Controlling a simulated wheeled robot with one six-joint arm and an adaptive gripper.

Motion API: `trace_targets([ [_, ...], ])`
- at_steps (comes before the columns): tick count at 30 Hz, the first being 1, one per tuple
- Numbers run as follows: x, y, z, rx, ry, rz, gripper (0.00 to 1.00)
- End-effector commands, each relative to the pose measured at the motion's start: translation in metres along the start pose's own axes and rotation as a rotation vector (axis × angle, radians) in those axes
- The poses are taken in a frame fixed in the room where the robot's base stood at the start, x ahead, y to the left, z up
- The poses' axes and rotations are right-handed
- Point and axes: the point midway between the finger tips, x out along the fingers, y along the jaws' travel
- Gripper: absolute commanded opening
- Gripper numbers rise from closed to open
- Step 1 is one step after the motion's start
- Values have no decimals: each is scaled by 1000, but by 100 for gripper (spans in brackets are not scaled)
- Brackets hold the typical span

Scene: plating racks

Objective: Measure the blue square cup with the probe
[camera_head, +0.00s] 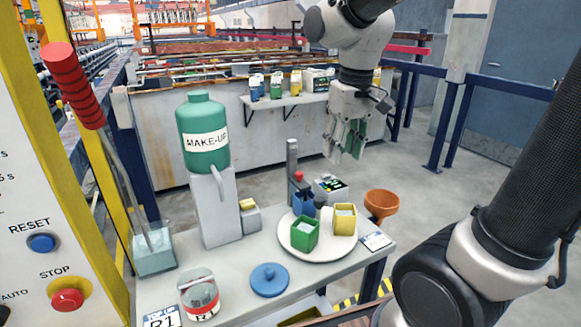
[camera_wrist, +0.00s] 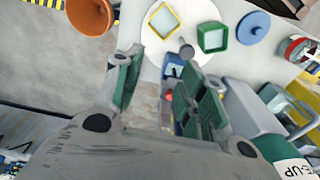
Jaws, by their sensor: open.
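The blue square cup (camera_head: 303,203) stands at the far edge of the white round plate (camera_head: 318,251), partly hidden behind the green square cup (camera_head: 305,232). In the wrist view, the blue cup (camera_wrist: 172,66) shows between my fingertips and the plate, partly covered by a finger. A yellow square cup (camera_head: 345,218) is also on the plate. A small grey rounded piece (camera_wrist: 186,48) lies between the cups; I cannot tell whether it is the probe. A meter with a lit display (camera_head: 331,187) stands behind the plate. My gripper (camera_head: 346,152) is open and empty, raised behind the table.
A grey post with a red knob (camera_head: 298,176) stands beside the meter. An orange funnel (camera_head: 381,203) is right of the plate. A green MAKE-UP bottle (camera_head: 203,135) stands on a grey pedestal. A blue lid (camera_head: 269,279) and a jar (camera_head: 199,294) lie nearer.

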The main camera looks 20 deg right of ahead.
Motion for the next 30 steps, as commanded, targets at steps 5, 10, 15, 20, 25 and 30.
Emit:
trace_targets([
  [5,7,-40,-70,66,-84,10,40],
  [10,-19,-47,-102,252,-79,17,40],
  [15,-10,-46,-96,308,-96,25,40],
  [20,16,-45,-93,308,-97,26,40],
  [25,53,-45,-89,307,-97,26,40],
  [30,83,-44,-86,306,-96,25,40],
])
